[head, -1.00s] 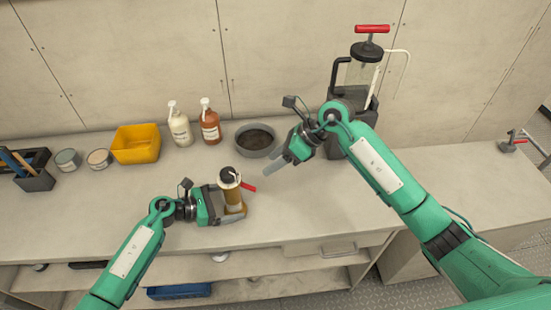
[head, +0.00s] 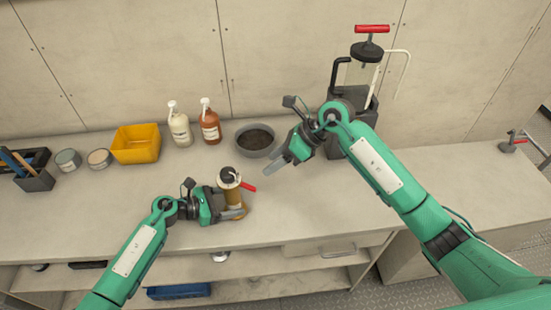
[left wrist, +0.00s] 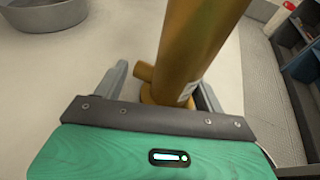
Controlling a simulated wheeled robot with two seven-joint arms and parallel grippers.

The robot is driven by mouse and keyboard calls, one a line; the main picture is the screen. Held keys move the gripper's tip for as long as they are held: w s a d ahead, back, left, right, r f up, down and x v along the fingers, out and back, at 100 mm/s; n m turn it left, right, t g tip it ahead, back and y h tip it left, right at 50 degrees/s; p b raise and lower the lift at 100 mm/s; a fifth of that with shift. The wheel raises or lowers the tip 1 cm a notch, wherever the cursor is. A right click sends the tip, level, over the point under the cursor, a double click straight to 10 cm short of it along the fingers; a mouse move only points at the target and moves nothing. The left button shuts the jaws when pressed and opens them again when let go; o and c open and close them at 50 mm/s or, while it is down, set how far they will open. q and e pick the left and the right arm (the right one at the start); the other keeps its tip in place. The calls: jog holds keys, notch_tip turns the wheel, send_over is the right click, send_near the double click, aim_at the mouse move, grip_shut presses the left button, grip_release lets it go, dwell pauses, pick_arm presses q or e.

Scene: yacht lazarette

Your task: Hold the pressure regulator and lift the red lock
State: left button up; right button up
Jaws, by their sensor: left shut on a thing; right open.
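The pressure regulator (head: 234,199) is a brass cylinder with a pale collar and a black knob on top. It stands upright on the bench. The red lock (head: 248,188) is a small red lever sticking out to the right below the knob. My left gripper (head: 238,212) is shut on the regulator's body, low down, coming from the left. In the left wrist view the brass body (left wrist: 190,50) stands between the grey fingers; the knob and the red lock are out of that view. My right gripper (head: 277,164) is open and empty above the bench, up and right of the regulator.
A grey bowl (head: 257,138), two pump bottles (head: 180,128) (head: 209,125) and a yellow bin (head: 137,151) stand along the back. A pump device with a red handle (head: 372,29) stands behind my right arm. The bench front is clear.

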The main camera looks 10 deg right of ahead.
pick_arm(q)
jog(key=shift+o, duration=1.3)
jog(key=c, duration=0.3)
jog(key=shift+c, duration=1.1)
pick_arm(e)
jog(key=shift+c, duration=0.8)
jog(key=shift+a, duration=0.15)
jog(key=c, duration=0.4)
jog(key=shift+s+a+f+y, duration=0.1)
jog(key=shift+s+a+y, duration=0.25)
jog(key=shift+a, duration=0.25)
jog(key=shift+s+a+y, duration=0.25)
jog(key=shift+a+y, duration=0.1)
jog(key=shift+a, duration=0.25)
grip_shut()
jog(key=s+a+r+m+t+y, duration=0.3)
jog(key=s+a+r+t+y, duration=0.15)
jog(key=a+t+y, duration=0.45)
jog(key=s+d+f+m+t+h, duration=0.2)
jog(key=s+d+f+m+h, duration=0.1)
jog(key=f+m+h, duration=0.3)
jog(key=s+d+f+m+t+h, duration=0.3)
jog(key=f+m+h, duration=0.4)
jog(key=m+h, duration=0.3)
jog(key=shift+s+f+h, duration=0.3)
jog(key=shift+s+h, duration=0.1)
